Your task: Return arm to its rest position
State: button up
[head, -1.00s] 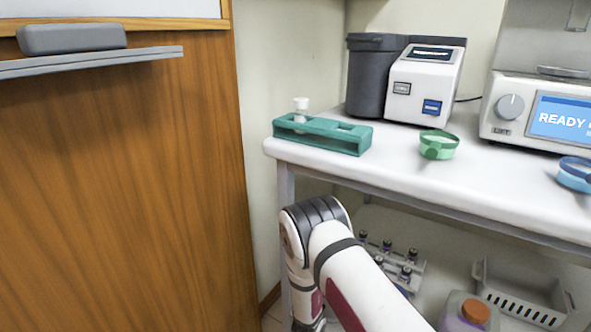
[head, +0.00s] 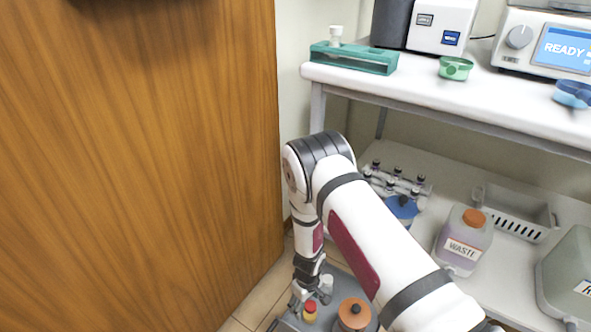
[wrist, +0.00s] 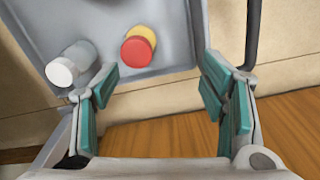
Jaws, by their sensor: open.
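My arm reaches from the lower right of the head view and bends down at the elbow. My gripper (wrist: 160,95) is open and empty in the wrist view, its two teal-padded fingers wide apart. In the head view the gripper (head: 302,292) hangs low at the end of the arm, largely too small to make out. Beneath it is a grey tray (wrist: 115,15).
A wooden door (head: 140,150) fills the left.

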notch_tip(320, 180, up, 34)
jog(key=w+a+m+y, duration=0.1)
jog(key=w+m+y, duration=0.1)
jog(key=m+y, duration=0.1)
jog(key=s+d+r+m, duration=0.1)
jog(key=s+d+r, duration=0.3)
jog(key=s+r, duration=0.4)
jog(key=s+d+r+m, duration=0.1)
jog(key=s+d+r, duration=0.2)
jog(key=s+r, duration=0.6)
jog(key=s+d+r+m+h, duration=0.25)
jog(key=s+d, duration=0.25)
jog(key=s, duration=0.4)
jog(key=s+d+r+m+h, duration=0.1)
jog(key=s+d+r+m, duration=0.1)
jog(key=s+d+r, duration=0.45)
notch_tip(320, 180, up, 30)
jog(key=s+a+t+p, duration=0.1)
jog(key=t+p, duration=0.3)
jog(key=p, duration=2.8)
jog(key=shift+s+a+r+n, duration=0.15)
jog(key=shift+s+n, duration=0.25)
jog(key=shift+n, duration=0.05)
